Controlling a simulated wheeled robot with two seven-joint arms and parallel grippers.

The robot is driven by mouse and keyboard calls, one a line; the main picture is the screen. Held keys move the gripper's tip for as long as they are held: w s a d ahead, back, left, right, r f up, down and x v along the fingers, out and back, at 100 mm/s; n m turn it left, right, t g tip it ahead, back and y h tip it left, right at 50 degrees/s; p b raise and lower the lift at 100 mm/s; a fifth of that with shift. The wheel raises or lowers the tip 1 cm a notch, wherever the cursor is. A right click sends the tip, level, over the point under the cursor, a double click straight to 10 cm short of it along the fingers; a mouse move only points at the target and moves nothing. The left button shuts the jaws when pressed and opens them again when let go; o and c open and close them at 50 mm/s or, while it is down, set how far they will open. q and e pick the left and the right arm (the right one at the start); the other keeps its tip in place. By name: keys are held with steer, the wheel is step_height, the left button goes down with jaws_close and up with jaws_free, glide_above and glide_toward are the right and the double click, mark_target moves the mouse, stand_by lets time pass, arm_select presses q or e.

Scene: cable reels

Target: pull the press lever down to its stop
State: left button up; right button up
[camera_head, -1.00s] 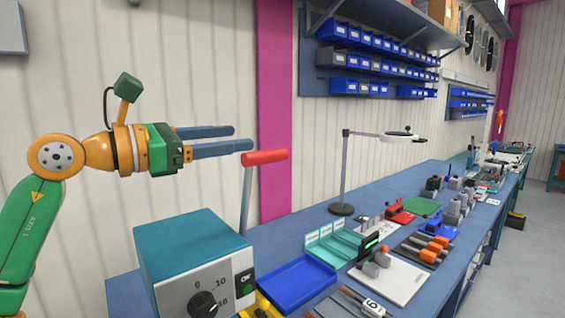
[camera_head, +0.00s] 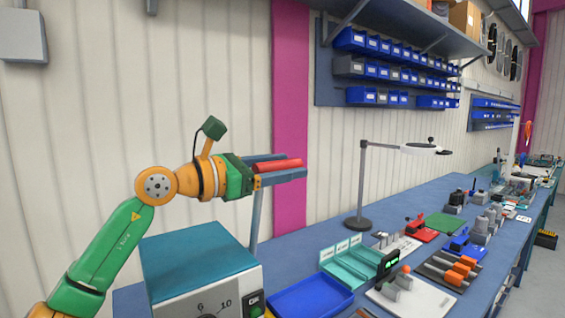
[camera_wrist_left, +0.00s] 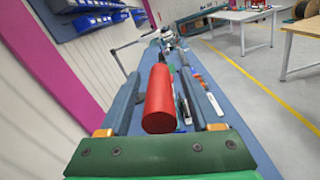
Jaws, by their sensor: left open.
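The press lever is a grey-blue upright bar (camera_head: 255,215) with a red cylindrical handle (camera_head: 278,165) across its top. It stands behind the teal-topped box. My left gripper (camera_head: 290,172) is level with the handle, its fingers pointing right along it. In the left wrist view the red handle (camera_wrist_left: 160,98) lies between the two open fingers, with a visible gap on each side. The near finger hides the lower side of the handle in the head view. My right gripper is not in view.
A teal-topped box with a dial (camera_head: 200,265) stands below my left arm. A blue tray (camera_head: 312,297), teal bins (camera_head: 355,268) and a lamp (camera_head: 362,190) are on the bench to the right. A magenta post (camera_head: 290,110) rises on the wall behind.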

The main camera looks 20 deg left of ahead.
arm_select(q)
jaws_close()
steer(key=shift+a, duration=0.1)
stand_by(1.2)
